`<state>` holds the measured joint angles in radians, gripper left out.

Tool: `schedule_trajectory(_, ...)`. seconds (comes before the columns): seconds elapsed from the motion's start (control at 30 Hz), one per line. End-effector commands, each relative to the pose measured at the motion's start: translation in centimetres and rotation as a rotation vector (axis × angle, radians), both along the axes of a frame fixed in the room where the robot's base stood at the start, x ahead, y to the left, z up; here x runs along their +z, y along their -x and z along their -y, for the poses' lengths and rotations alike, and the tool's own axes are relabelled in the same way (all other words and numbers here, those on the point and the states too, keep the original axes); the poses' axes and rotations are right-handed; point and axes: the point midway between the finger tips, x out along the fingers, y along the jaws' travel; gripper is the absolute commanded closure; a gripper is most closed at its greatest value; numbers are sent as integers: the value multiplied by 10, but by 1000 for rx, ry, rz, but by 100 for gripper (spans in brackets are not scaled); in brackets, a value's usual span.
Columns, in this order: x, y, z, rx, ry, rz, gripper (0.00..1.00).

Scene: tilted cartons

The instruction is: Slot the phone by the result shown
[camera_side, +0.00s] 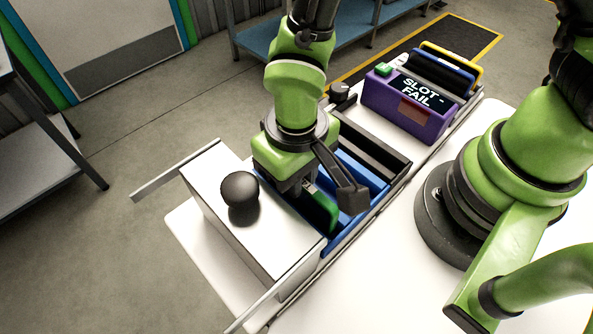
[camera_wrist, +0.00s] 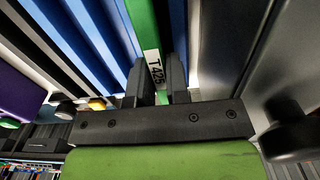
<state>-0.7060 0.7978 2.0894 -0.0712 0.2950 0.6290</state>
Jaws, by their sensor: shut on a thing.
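The phone is most likely the green slab (camera_side: 322,213) with a white label reading "T 425", which also shows in the wrist view (camera_wrist: 143,28). My gripper (camera_side: 306,190) is shut on it, with a dark finger on each side of the label in the wrist view (camera_wrist: 160,82). The slab stands upright at the blue slotted rack (camera_side: 363,172), beside the white box. Its lower edge is hidden, so I cannot tell how deep it sits. A purple tester (camera_side: 380,102) at the back shows "SLOT - FAIL" on its dark screen (camera_side: 417,92).
A white box (camera_side: 217,207) with a black knob (camera_side: 240,190) stands close left of my gripper. A black slotted section (camera_side: 375,143) lies behind the blue rack. Black, blue and yellow upright pieces (camera_side: 452,62) stand behind the tester. The white table (camera_side: 345,285) is clear in front.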

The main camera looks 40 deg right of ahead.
Motion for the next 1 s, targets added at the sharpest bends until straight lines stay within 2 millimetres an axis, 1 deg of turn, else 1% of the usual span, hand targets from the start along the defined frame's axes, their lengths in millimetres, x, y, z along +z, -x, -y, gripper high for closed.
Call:
schedule_trajectory(0.53, -6, 0, 0, 0, 0, 0, 100)
schedule_trajectory(0.87, -6, 0, 0, 0, 0, 0, 100)
schedule_trajectory(0.9, -6, 0, 0, 0, 0, 0, 80)
schedule_trajectory(0.97, -6, 0, 0, 0, 0, 0, 66)
schedule_trajectory(1.0, -6, 0, 0, 0, 0, 0, 57)
